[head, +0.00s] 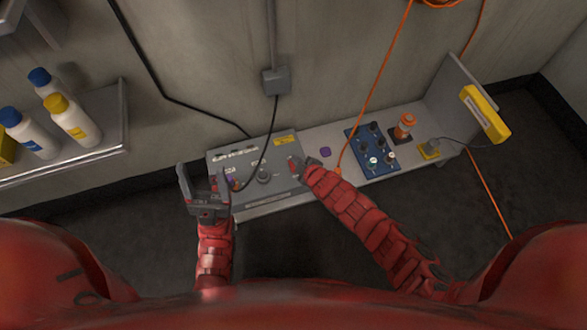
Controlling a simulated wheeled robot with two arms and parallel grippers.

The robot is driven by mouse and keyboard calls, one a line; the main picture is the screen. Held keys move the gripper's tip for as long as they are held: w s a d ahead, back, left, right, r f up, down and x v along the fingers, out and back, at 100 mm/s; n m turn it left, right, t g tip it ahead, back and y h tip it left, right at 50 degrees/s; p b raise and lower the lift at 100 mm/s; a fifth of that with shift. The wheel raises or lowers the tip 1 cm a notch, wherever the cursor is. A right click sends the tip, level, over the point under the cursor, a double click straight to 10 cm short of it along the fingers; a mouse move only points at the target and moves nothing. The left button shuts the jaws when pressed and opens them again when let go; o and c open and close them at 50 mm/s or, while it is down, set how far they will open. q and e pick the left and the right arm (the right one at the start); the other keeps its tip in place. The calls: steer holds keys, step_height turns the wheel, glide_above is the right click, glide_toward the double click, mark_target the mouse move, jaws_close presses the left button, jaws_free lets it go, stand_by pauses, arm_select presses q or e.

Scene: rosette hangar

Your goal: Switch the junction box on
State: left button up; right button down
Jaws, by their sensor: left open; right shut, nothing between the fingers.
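The grey junction box (262,153) sits at the left part of a low bench against the wall. My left gripper (199,177) is open and empty at the box's left front corner. My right gripper (310,163) is shut and empty, at the box's right end close to the red part. I cannot tell whether it touches it, nor the switch's position.
A blue panel (373,150) with several dark knobs, an orange-topped item (405,127) and a yellow-based part (430,148) stand on the bench (322,136) to the right. A shelf (107,117) with bottles is at left. An orange cable (375,85) crosses the bench behind my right arm.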

mark_target(293, 166)
step_height(293, 166, down, 3)
steer(key=shift+w+r+b, duration=0.1)
steer(key=shift+w+b, duration=0.05)
steer(key=shift+b, duration=0.65)
stand_by(1.0)
steer(key=shift+f+b, duration=0.4)
steer(key=shift+f, duration=0.1)
stand_by(0.8)
steer(key=shift+r, duration=0.45)
steer(key=shift+p, duration=0.3)
